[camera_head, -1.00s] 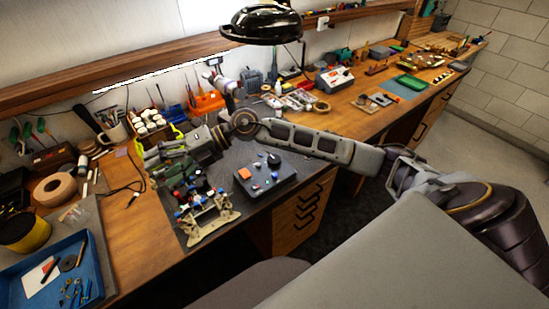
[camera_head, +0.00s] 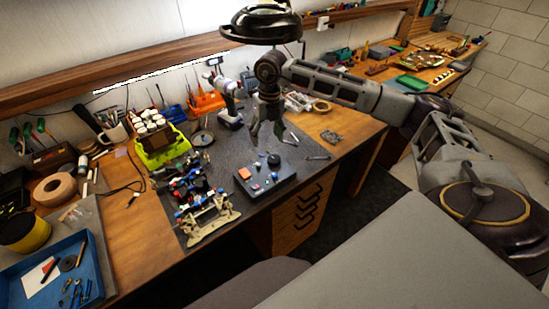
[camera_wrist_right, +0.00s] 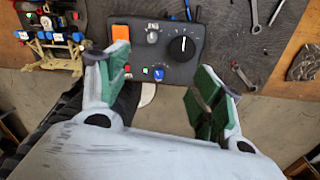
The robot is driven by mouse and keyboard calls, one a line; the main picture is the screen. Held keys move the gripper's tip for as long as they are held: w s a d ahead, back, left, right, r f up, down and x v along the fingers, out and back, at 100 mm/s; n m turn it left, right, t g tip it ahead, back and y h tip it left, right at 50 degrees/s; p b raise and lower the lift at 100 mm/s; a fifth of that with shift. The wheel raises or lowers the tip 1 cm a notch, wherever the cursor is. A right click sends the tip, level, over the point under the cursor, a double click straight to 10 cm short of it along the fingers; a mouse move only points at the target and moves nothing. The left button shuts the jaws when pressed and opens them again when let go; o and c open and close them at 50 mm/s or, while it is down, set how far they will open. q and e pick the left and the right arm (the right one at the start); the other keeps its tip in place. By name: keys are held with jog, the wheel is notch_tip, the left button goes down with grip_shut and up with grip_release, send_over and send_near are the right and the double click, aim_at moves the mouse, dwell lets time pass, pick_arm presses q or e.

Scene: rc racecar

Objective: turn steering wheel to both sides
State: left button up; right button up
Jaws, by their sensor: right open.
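A dark grey control box (camera_head: 266,182) with a black knob (camera_head: 274,160) and an orange-red button (camera_head: 244,173) lies on the grey mat. The wrist view shows the box (camera_wrist_right: 152,72), its knob (camera_wrist_right: 183,47) with a white mark, and its orange button (camera_wrist_right: 121,33). The RC car chassis (camera_head: 205,212) stands left of the box and shows partly in the wrist view (camera_wrist_right: 50,40). My right gripper (camera_head: 266,134) points down above and just behind the box, open and empty. Its green-padded fingers appear apart in the wrist view (camera_wrist_right: 162,75). My left gripper is not in view.
A lime green tray (camera_head: 155,160) and a power drill (camera_head: 232,118) stand behind the chassis. Small tools (camera_head: 318,157) lie right of the box. A blue tray (camera_head: 85,290) is at the front left. A black lamp (camera_head: 262,25) hangs above the bench.

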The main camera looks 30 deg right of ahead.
aim_at(274, 159)
jog(key=d, duration=0.1)
jog(key=d+h, duration=0.1)
jog(key=d, duration=0.1)
jog(key=shift+d+r+m, duration=0.1)
jog(key=shift+r+m, duration=0.2)
jog(key=shift+r, duration=0.1)
jog(key=shift+s+f, duration=0.1)
jog(key=shift+f+p, duration=1.5)
jog(key=shift+f, duration=5.3)
jog(key=c, duration=1)
